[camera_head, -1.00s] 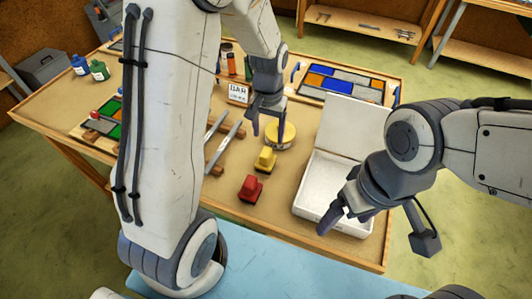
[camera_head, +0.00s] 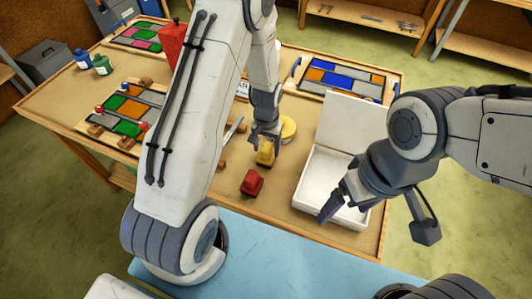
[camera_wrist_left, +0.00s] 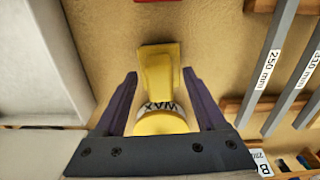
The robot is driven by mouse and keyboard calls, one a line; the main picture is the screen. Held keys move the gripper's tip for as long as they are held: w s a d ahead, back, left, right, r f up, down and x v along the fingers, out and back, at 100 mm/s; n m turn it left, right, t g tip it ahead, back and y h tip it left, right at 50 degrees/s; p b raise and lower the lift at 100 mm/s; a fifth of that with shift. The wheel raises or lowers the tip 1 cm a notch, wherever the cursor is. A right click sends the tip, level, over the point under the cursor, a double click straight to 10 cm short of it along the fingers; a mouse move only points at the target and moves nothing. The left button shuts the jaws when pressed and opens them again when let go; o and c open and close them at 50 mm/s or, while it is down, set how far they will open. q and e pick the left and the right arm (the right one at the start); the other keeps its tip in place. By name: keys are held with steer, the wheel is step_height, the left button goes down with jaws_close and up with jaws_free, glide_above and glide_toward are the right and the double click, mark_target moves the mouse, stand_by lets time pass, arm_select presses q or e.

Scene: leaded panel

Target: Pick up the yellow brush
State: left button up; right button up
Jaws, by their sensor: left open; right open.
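The yellow brush (camera_head: 265,154) sits on the table between a red brush (camera_head: 252,182) and a round yellow tin (camera_head: 288,128). My left gripper (camera_head: 266,139) is open just above the yellow brush and partly covers it. In the left wrist view the yellow brush (camera_wrist_left: 158,70) lies between the two spread fingertips (camera_wrist_left: 159,74), with the tin (camera_wrist_left: 160,122) marked WAX behind it, lower in the picture. I cannot tell whether the fingers touch the brush. My right gripper (camera_head: 345,207) is open and empty over the front of the white box.
The open white box (camera_head: 310,190) stands right of the brushes, its lid raised. Leaded panels (camera_head: 342,80) lie at the back right and left. Grey metal bars (camera_wrist_left: 279,55) lie beside the brush, partly hidden by my left arm in the head view.

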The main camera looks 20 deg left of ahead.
arm_select(q)
steer(key=shift+f, duration=0.1)
steer(key=shift+c, duration=0.3)
jaws_close()
steer(key=shift+r+b, duration=0.35)
steer(key=shift+r, duration=0.35)
step_height(320, 180, up, 3)
steer(key=shift+w+f+b, duration=0.1)
steer(key=shift+f+b, duration=0.1)
steer(key=shift+b, duration=0.3)
steer(key=s+d+r+b, duration=0.2)
steer(key=d+r, duration=0.5)
steer(key=d, duration=0.4)
steer(key=shift+s+b, duration=0.3)
steer(key=shift+s, duration=0.6)
